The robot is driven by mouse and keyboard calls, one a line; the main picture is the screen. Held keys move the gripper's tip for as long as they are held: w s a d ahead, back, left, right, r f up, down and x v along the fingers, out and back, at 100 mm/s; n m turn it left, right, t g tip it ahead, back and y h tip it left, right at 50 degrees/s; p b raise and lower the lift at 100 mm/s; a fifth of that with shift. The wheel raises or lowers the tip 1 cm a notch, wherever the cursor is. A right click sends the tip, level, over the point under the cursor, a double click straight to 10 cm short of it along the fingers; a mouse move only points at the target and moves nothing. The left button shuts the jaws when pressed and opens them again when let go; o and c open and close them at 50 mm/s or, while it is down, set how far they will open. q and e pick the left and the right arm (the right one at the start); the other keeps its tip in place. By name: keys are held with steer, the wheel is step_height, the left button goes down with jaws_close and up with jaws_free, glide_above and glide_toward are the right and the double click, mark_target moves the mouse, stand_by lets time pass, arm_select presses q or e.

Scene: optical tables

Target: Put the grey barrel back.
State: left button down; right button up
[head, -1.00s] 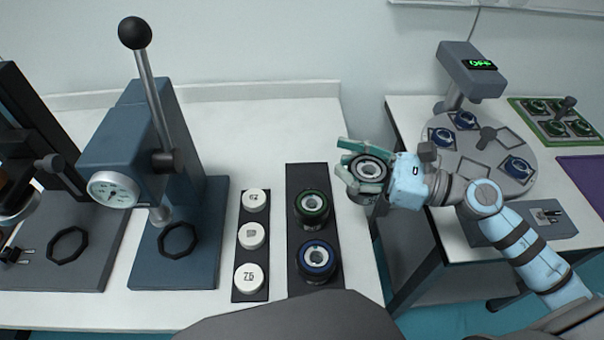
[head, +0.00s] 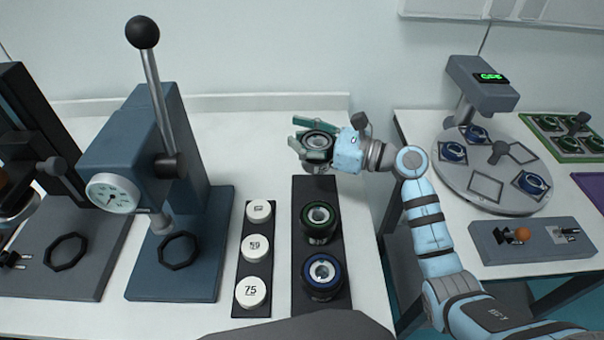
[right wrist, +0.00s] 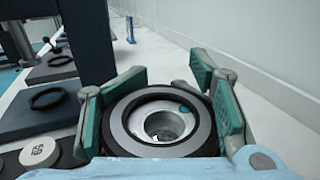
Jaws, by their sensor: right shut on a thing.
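The grey barrel (head: 318,141) has a dark rim and a silver-grey ring on top. My right gripper (head: 316,133) is shut on it, above the far end of a dark rack strip (head: 312,261). In the right wrist view the barrel (right wrist: 162,121) sits upright between the teal finger pads, its open bore facing the camera. The strip also bears a green-ringed barrel (head: 319,216) in its middle and a blue-ringed barrel (head: 322,272) at its near end. I cannot tell whether the held barrel touches the strip. My left gripper is not in view.
A blue lever press (head: 146,150) stands left of a strip of white numbered discs (head: 256,248). On the right table are a round turntable (head: 470,181) with blue-ringed barrels, an instrument with a green display (head: 490,77), and a green tray (head: 562,143).

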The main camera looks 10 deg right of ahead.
step_height(320, 180, down, 8)
steer(key=shift+f+b, duration=0.25)
steer(key=shift+b, duration=0.6)
steer(key=shift+f, duration=0.15)
steer(key=o, duration=1.8)
steer(key=shift+s+d, duration=0.1)
steer(key=shift+d, duration=0.05)
steer(key=b+v, duration=0.1)
steer(key=v, duration=1)
steer(key=shift+s, duration=0.15)
steer(key=shift+s+d, duration=0.15)
steer(key=shift+d, duration=0.1)
